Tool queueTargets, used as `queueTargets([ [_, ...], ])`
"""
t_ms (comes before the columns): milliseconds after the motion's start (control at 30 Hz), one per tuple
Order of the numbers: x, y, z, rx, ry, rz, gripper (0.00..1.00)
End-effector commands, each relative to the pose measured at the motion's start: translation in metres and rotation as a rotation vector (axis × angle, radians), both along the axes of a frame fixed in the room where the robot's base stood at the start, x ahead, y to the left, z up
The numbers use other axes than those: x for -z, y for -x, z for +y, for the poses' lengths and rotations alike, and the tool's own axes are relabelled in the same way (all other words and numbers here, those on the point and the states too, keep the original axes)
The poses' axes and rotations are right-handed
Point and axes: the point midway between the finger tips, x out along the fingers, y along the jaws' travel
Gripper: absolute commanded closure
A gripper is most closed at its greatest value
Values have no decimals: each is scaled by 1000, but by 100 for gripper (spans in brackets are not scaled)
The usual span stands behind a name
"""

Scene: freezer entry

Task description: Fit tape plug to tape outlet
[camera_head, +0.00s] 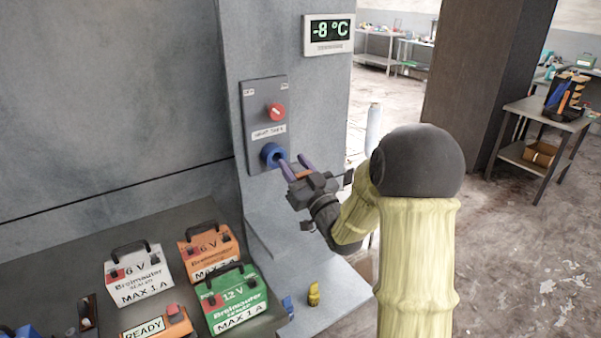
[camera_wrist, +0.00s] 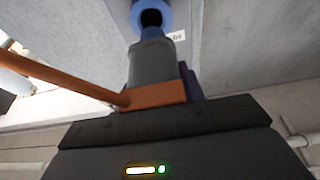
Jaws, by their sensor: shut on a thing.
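The outlet is a blue ring with a dark round hole (camera_head: 270,152), low on a grey wall panel (camera_head: 258,112). It shows at the top of the wrist view (camera_wrist: 151,17). My gripper (camera_head: 294,168) is in front of it, slightly right and below. In the wrist view my gripper is shut on a grey cylindrical plug (camera_wrist: 153,63) with an orange base. An orange cable runs from the base to the left. The plug's front end points toward the blue ring, with the dark hole visible beyond it. Contact between them cannot be told. The plug is mostly hidden in the head view.
A red knob (camera_head: 276,112) sits above the outlet. A temperature display (camera_head: 329,34) is higher on the wall. Several battery boxes, one of them green (camera_head: 234,300), stand on a dark table at lower left. A small yellow object (camera_head: 313,294) is on the low ledge.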

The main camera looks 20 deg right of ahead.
Motion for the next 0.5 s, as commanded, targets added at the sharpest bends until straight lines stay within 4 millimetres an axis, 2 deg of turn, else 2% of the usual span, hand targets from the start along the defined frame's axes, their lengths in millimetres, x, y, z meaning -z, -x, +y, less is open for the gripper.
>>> queueTargets([
  [233,0,-17,6,-1,0,-1,100],
  [500,0,-22,7,0,0,1,100],
])
